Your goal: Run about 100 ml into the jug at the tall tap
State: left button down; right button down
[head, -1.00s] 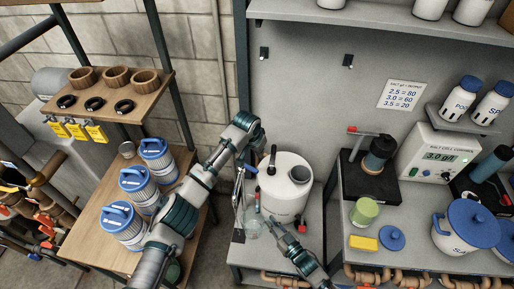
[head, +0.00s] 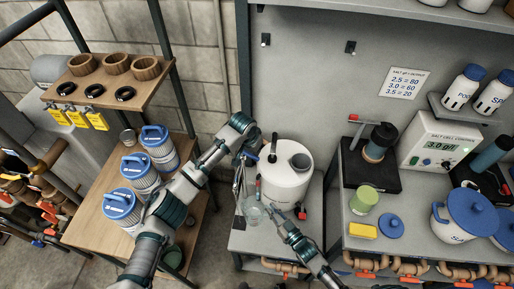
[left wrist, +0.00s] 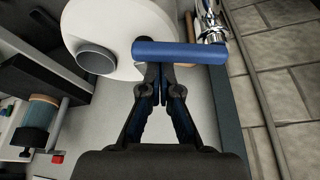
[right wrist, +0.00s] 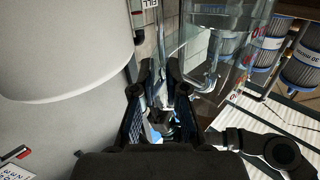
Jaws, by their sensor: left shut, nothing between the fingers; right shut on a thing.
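The clear jug (head: 253,213) is upright below the tall tap (head: 238,178), left of the white tank. My right gripper (head: 269,209) is shut on it. In the right wrist view the jug (right wrist: 228,62) shows red marks and a chrome pipe seen at or through its wall; I cannot tell its water level. In the left wrist view the tall tap is chrome (left wrist: 211,22) with a blue lever (left wrist: 180,52). My left gripper (left wrist: 160,68) is shut and empty, its tips right at the lever; I cannot tell whether they touch.
The white tank (head: 288,178) stands close beside the tap, on the grey bench. The wooden shelf with blue-topped filters (head: 158,142) is at the left. A green cup (head: 364,199), a yellow block (head: 362,230) and a blue lid (head: 391,226) lie on the right bench.

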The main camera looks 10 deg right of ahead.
aim_at(253, 159)
pick_arm(q)
jog(key=shift+d, duration=0.15)
pick_arm(e)
jog(key=shift+d, duration=0.1)
pick_arm(q)
jog(key=shift+s+a+m, duration=0.25)
jog(key=shift+s+m, duration=0.05)
jog(key=shift+m, duration=0.4)
jog(key=shift+s+a+m+g+h, duration=0.3)
jog(key=shift+s+m+g, duration=0.1)
jog(key=shift+m, duration=0.5)
jog(key=m, duration=0.1)
jog(key=s+a+m+g, duration=0.1)
jog(key=m, duration=0.1)
jog(key=shift+a+m+h, duration=0.15)
jog(key=shift+m+h, duration=0.15)
jog(key=shift+s+a+m+g, duration=0.2)
jog(key=shift+a+m+g, duration=0.15)
jog(key=shift+a+m, duration=0.5)
jog(key=shift+s+a+m+g, duration=0.2)
jog(key=shift+a+m+g, duration=0.3)
jog(key=shift+m, duration=0.55)
jog(key=shift+a, duration=0.25)
